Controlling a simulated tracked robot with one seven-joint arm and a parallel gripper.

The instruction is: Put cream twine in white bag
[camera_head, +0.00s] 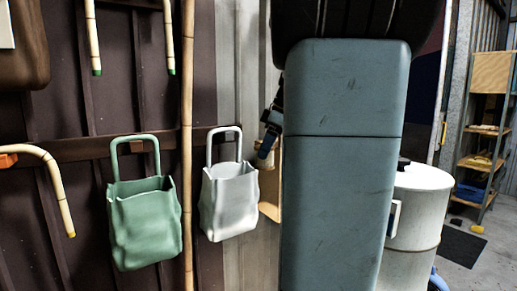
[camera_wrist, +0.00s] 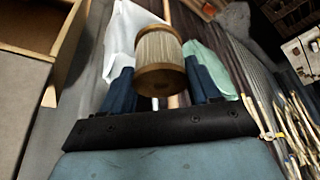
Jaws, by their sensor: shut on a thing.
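The cream twine (camera_wrist: 158,47) is wound on a spool with brown wooden ends. In the wrist view my gripper (camera_wrist: 161,82) is shut on the spool, with a blue finger on each side. The white bag (camera_head: 228,203) hangs by its handle on the wall, open at the top; in the wrist view it shows behind and left of the spool (camera_wrist: 118,38). In the head view my gripper (camera_head: 268,145) is just right of the white bag's handle, mostly hidden by my arm.
A green bag (camera_head: 146,225) hangs left of the white bag, with an upright rattan pole (camera_head: 187,150) between them. Bent rattan pieces (camera_head: 55,185) are at the left. A white drum (camera_head: 418,215) stands at the right. A wooden box (camera_wrist: 40,28) is at the wrist view's upper left.

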